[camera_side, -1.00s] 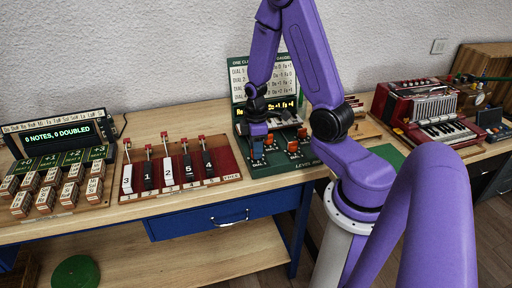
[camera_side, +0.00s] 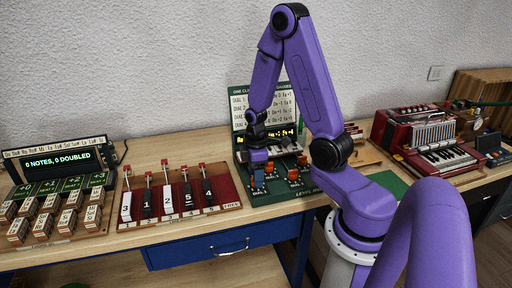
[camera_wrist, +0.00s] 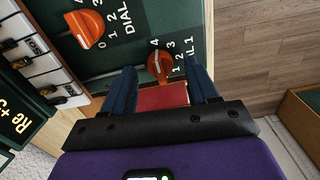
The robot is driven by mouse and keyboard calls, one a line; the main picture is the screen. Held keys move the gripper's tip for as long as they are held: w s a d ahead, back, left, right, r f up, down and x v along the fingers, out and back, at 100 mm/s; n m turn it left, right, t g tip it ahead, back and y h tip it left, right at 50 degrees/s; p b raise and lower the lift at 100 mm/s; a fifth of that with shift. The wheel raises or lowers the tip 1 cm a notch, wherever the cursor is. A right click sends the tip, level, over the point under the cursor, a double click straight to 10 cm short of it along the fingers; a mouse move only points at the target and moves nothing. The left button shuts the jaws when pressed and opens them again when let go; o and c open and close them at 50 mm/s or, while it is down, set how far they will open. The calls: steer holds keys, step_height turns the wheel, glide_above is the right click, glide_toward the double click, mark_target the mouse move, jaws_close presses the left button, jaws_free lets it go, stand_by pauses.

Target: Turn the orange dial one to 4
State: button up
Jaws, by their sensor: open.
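The orange dial one (camera_wrist: 160,66) is on a dark green board, by the label "DIAL 1" and the white numbers 1 to 4. My gripper (camera_wrist: 162,76) is open, with its two blue fingers apart on either side of this dial in the wrist view. No grip on the dial shows, and I cannot tell whether a finger touches it. The dial's exact setting is unclear. In the side view my gripper (camera_side: 263,177) points down over the left front part of the green board (camera_side: 285,194), partly hiding dial one.
Another orange dial (camera_wrist: 86,29) sits close by on the board, left of my fingers in the wrist view. A red board with numbered keys (camera_side: 180,196) stands close left of the green board. A red accordion (camera_side: 430,137) is at the right.

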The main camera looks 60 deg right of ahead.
step_height(320, 180, up, 17)
steer(key=shift+f, duration=0.2)
stand_by(0.4)
steer(key=shift+a, duration=0.1)
steer(key=s+a+f+n, duration=0.15)
steer(key=s+a, duration=0.25)
steer(key=a, duration=0.8)
steer(key=s+a+n, duration=0.3)
steer(key=s+a, duration=0.3)
steer(key=s, duration=0.7)
steer(key=shift+s+a+f, duration=0.2)
steer(key=shift+f, duration=0.2)
steer(key=shift+c, duration=0.2)
